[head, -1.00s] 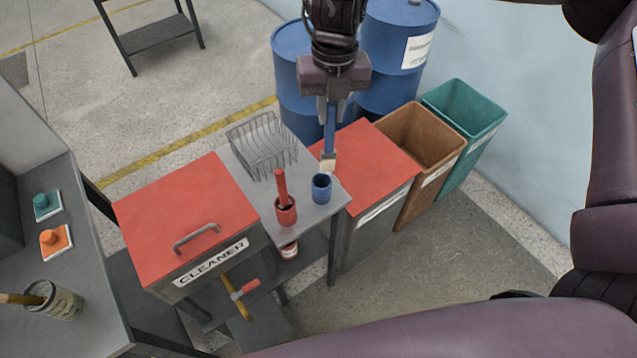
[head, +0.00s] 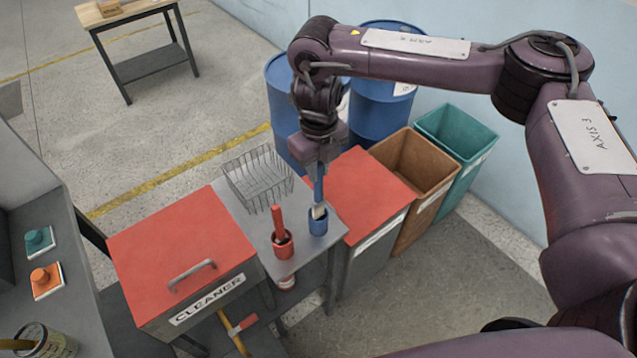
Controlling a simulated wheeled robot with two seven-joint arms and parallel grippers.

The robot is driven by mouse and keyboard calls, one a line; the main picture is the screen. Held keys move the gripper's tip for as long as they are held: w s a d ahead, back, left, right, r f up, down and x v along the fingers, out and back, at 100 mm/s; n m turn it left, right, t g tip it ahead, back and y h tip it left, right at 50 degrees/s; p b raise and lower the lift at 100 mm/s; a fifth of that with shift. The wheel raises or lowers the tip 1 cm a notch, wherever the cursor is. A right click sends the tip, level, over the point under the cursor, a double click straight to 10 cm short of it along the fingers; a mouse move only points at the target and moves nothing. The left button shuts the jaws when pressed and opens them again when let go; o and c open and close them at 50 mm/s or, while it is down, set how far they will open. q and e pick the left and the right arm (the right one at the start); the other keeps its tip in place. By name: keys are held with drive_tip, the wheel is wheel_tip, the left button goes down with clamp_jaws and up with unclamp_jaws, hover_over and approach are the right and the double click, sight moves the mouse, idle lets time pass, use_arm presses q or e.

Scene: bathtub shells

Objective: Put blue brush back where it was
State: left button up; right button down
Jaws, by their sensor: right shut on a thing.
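The blue brush (head: 318,188) hangs bristles down from my right gripper (head: 318,166), which is shut on its handle. The pale bristle end is at the mouth of the blue cup (head: 318,226), partly inside it. The blue cup stands on the grey table (head: 262,222) near its right edge. A red brush (head: 277,220) stands upright in the red cup (head: 283,246), just left of the blue cup. My left gripper is not in view.
A wire basket (head: 258,180) sits behind the cups. A red-lidded cleaner box (head: 180,250) is on the left and another red-lidded box (head: 372,190) on the right. Brown (head: 425,165) and teal bins (head: 465,150) and blue drums (head: 382,105) stand beyond.

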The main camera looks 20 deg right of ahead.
sight(318, 184)
wheel_tip(318, 184, down, 5)
drive_tip(key=shift+f, duration=0.4)
drive_tip(key=c, duration=1.3)
unclamp_jaws()
drive_tip(key=shift+c, duration=0.2)
drive_tip(key=shift+r, duration=0.25)
wheel_tip(318, 184, up, 12)
drive_tip(key=shift+f+b, duration=0.1)
drive_tip(key=shift+b, duration=0.35)
